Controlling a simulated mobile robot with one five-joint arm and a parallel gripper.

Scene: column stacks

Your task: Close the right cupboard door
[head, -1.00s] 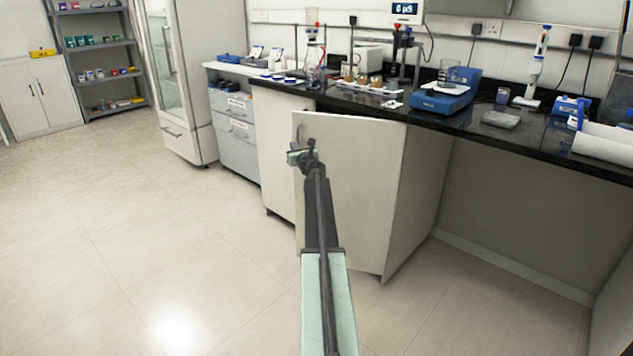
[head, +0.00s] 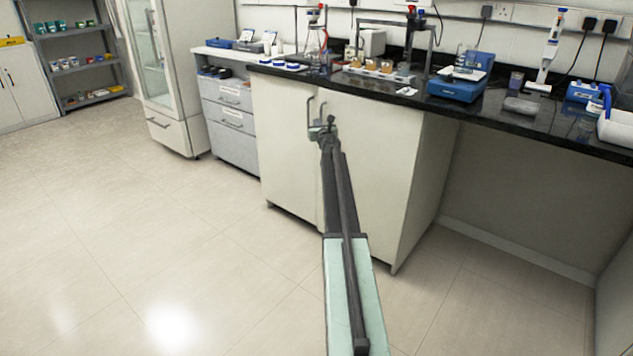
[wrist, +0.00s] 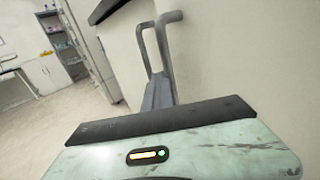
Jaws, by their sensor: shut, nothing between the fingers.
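The right cupboard door (head: 378,160) is a cream panel under the black worktop. In the head view it looks flush, or nearly so, with the left cupboard door (head: 285,145); a small remaining gap cannot be ruled out. My gripper (head: 322,130) is shut and empty, at the right door's left edge, just below the door handles. In the wrist view my gripper (wrist: 158,95) points along a pale door surface, with a grey bar handle (wrist: 162,45) just beyond its fingers. Whether the fingers touch the door is unclear.
A grey drawer unit (head: 228,118) and a tall glass-door cabinet (head: 165,75) stand to the left. The black worktop (head: 480,112) carries lab equipment, including a blue balance (head: 457,88). The floor (head: 150,230) in front and left is clear.

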